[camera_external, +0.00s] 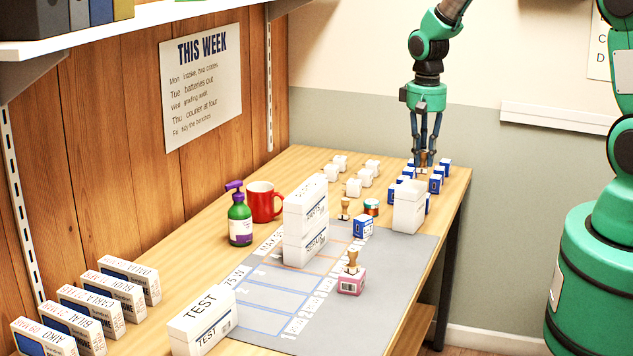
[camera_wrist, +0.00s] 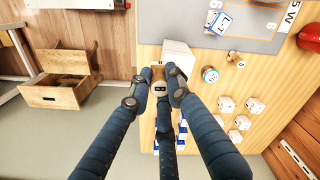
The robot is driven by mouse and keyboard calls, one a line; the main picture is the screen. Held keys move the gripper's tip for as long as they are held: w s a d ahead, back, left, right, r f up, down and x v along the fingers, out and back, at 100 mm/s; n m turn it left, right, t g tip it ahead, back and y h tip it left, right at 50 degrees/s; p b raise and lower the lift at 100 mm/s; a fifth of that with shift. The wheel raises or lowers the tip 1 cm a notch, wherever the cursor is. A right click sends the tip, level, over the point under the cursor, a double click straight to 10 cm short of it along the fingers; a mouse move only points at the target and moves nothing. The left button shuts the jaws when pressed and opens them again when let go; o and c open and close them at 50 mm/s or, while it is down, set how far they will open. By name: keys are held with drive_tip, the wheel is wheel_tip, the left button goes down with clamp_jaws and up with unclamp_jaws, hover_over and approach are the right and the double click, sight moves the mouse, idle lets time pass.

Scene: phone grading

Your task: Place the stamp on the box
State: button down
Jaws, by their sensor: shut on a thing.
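My gripper (camera_external: 424,158) is above the far right corner of the table, over small blue-and-white boxes (camera_external: 436,183). Its fingers are shut on a wooden stamp, whose light wood shows between the fingertips in the wrist view (camera_wrist: 159,72); its lower end is partly hidden. A second wooden stamp (camera_external: 345,206) stands on the table beside a round tin (camera_external: 371,207). A third stamp (camera_external: 352,262) stands upright on a small pink box (camera_external: 350,283) on the grey mat. A blue-and-white box (camera_external: 363,226) sits at the mat's far edge. Which box is meant cannot be told.
A tall white box (camera_external: 408,208) stands close in front of my gripper. Stacked white boxes (camera_external: 304,225), a red mug (camera_external: 264,201) and a green pump bottle (camera_external: 239,218) stand left. Small white cubes (camera_external: 366,176) lie at the back. The grey mat (camera_external: 400,262) has free room at right.

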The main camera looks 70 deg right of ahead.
drive_tip(key=s+a, duration=0.4)
drive_tip(key=s, duration=0.6)
drive_tip(key=shift+a+f, duration=0.2)
drive_tip(key=b, duration=0.2)
hover_over(414, 186)
drive_tip(key=shift+w+d+f, duration=0.1)
drive_tip(key=shift+f, duration=0.65)
drive_tip(key=shift+f, duration=1.75)
drive_tip(key=shift+f, duration=0.15)
drive_tip(key=c, duration=1.6)
unclamp_jaws()
